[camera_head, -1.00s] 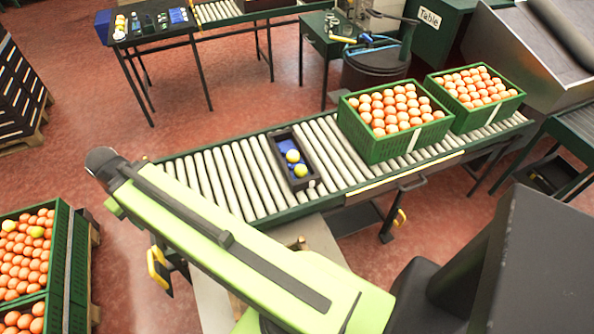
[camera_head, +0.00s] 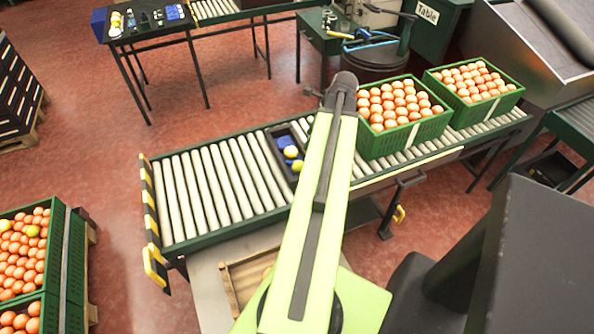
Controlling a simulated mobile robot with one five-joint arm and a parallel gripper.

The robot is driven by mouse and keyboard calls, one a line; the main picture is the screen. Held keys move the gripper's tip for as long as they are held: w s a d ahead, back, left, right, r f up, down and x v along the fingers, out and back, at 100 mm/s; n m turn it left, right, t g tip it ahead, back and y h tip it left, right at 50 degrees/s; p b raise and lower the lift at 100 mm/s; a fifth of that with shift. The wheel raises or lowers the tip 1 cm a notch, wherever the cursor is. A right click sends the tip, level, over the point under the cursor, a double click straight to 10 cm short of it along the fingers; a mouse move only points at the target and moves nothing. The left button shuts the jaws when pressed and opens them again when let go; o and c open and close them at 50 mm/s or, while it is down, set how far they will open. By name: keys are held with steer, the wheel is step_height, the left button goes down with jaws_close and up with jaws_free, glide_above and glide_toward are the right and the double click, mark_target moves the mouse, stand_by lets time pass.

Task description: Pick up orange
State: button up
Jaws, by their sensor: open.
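Many oranges fill a green crate (camera_head: 395,146) on the roller conveyor, just right of my arm's far end. A second green crate of oranges (camera_head: 488,112) stands behind it to the right. My green arm reaches up the picture across the conveyor, and its dark far joint is beside the nearer crate's left corner. My gripper is not visible; it may be hidden beyond the arm.
A wooden box (camera_head: 232,290) lies below the conveyor beside my arm, partly hidden. A dark table with small items (camera_head: 150,38) is at the back. The conveyor's left rollers (camera_head: 200,190) are bare.

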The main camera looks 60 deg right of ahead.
steer(key=s+d+m, duration=0.1)
steer(key=s, duration=0.1)
steer(key=b, duration=1.2)
glide_toward(300, 163)
steer(key=x, duration=0.4)
steer(key=shift+a+f, duration=0.15)
steer(key=shift+f, duration=0.25)
steer(key=shift+w, duration=0.2)
steer(key=b+x, duration=0.4)
steer(key=x, duration=0.1)
steer(key=shift+f+b, duration=0.15)
steer(key=shift+b, duration=0.15)
steer(key=c, duration=1)
